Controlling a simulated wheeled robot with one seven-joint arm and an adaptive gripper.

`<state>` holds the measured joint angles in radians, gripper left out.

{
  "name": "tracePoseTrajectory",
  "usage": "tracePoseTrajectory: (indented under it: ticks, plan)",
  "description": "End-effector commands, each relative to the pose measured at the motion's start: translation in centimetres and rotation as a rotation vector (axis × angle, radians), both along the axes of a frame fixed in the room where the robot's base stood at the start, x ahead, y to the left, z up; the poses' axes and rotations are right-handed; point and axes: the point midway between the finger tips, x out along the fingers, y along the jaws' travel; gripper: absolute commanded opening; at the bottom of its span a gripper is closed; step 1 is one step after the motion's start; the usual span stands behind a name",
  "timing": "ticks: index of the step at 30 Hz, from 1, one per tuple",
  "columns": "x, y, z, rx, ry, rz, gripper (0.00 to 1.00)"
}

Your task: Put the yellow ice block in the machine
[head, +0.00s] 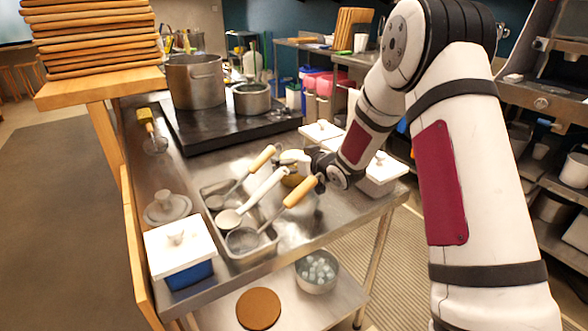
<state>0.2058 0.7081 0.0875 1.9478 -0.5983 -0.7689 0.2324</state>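My gripper (293,166) is at the end of my arm, low over the right part of the steel table, beside the tray of ladles. A brownish-yellow thing (293,180) shows just under it, partly hidden. I cannot tell whether this is the yellow ice block, or whether the gripper touches or holds it. The fingers are too small and too covered to read. No other clear yellow ice block is in view. A dark appliance with a metal front (545,103) stands at the far right; I cannot tell if it is the machine.
A steel tray (208,188) holds several ladles. A white-lidded blue container (180,272) stands at the front left, and white-lidded containers (382,167) at the right edge. Pots (195,82) stand on a black stove (185,135). A bowl of pale cubes (316,288) is on the lower shelf.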

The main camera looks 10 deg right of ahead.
Motion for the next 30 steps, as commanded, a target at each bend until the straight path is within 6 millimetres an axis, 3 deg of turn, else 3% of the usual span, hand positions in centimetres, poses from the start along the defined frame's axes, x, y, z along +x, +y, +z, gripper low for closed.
tracePoseTrajectory:
  ticks: [1, 9, 11, 20, 30]
  plan:
    - [0.0, 0.0, 0.0, 0.000, 0.000, 0.000, 0.87]
    - [0.0, 0.0, 0.0, 0.000, 0.000, 0.000, 0.26]
    - [0.0, 0.0, 0.2, 0.000, -0.003, 0.000, 0.17]
    - [0.0, 0.0, 0.5, 0.000, -0.003, 0.000, 0.17]
    - [-0.1, -0.1, 4.3, 0.002, -0.006, -0.001, 0.17]
